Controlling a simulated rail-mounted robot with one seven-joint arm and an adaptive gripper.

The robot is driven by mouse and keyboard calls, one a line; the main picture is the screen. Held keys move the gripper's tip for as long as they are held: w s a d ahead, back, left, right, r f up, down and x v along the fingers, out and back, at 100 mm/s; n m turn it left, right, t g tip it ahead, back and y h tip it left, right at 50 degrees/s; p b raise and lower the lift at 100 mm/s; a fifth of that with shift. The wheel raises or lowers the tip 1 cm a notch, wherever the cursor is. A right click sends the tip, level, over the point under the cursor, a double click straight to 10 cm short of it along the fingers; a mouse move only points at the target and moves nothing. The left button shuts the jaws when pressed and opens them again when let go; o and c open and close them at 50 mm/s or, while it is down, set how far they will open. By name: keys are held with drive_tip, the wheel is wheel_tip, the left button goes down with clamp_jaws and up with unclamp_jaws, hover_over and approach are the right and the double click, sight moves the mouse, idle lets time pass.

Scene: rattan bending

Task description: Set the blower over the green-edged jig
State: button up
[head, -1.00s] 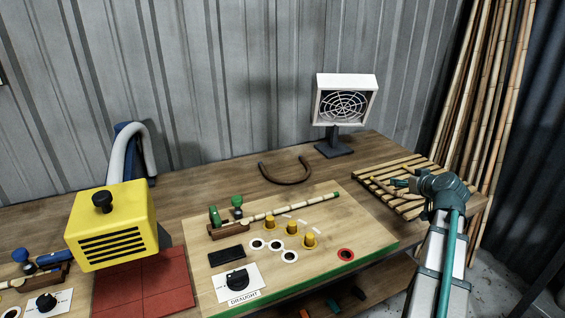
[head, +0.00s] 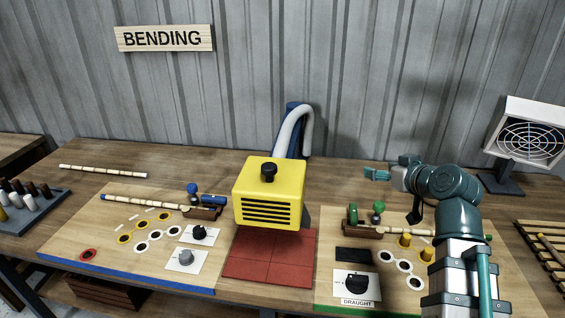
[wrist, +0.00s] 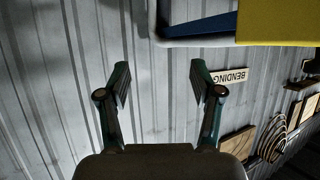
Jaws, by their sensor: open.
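The blower is a yellow box (head: 269,193) with dark slots on its front and a black knob on top. It stands over the red tiles between the two jigs, with a blue post and pale hose behind it. The green-edged jig (head: 335,302) lies to its right, partly hidden by my arm. My gripper (head: 371,174) is open and empty, above the back of the green-edged jig and right of the blower, not touching it. The wrist view shows my two fingers (wrist: 158,85) apart with only wall between them, and a yellow part of the blower (wrist: 275,22) at upper right.
A blue-edged jig (head: 75,262) with a rattan pole, pegs and dials lies at left. Red tiles (head: 268,262) lie below the blower. A white fan (head: 525,135) stands at back right, and a slatted rack (head: 545,250) lies at far right. The bench behind the jigs is mostly clear.

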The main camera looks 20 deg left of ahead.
sight(269, 166)
drive_tip(key=s+a+r+n+g+y+p, duration=0.1)
drive_tip(key=s+a+r+n+g+y, duration=0.15)
drive_tip(key=s+a, duration=0.6)
drive_tip(key=s+a+r+n+g+y, duration=0.1)
drive_tip(key=s+a+r, duration=0.2)
drive_tip(key=s+a, duration=0.5)
drive_tip(key=shift+t, duration=0.25)
drive_tip(key=p+x, duration=0.2)
drive_tip(key=x, duration=1)
drive_tip(key=shift+w+a, duration=0.1)
drive_tip(key=shift+w, duration=0.15)
drive_tip(key=shift+f, duration=0.1)
clamp_jaws()
